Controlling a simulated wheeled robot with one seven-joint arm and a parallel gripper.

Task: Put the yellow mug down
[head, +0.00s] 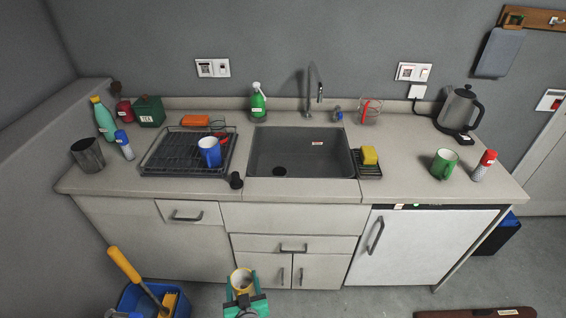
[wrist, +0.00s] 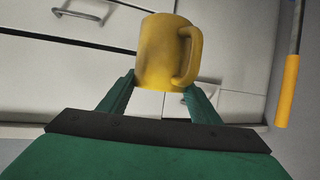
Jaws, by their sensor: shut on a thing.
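The yellow mug (head: 241,281) is in my gripper (head: 245,297) at the bottom of the head view, in front of the lower cabinet doors and below the counter level. In the wrist view the mug (wrist: 166,52) sits between the two green fingers of my gripper (wrist: 160,88), with its handle towards the right. My gripper is shut on it. The mug looks roughly upright in the head view, with its open top showing. The grey counter (head: 205,188) lies beyond it.
On the counter, a blue mug (head: 209,151) stands on the black rack (head: 172,158). The sink (head: 300,152) is in the middle. A green mug (head: 444,163), a shaker (head: 484,166) and a kettle (head: 459,109) stand right. Bare counter lies between sponge and green mug. A blue bucket (head: 132,299) stands on the floor.

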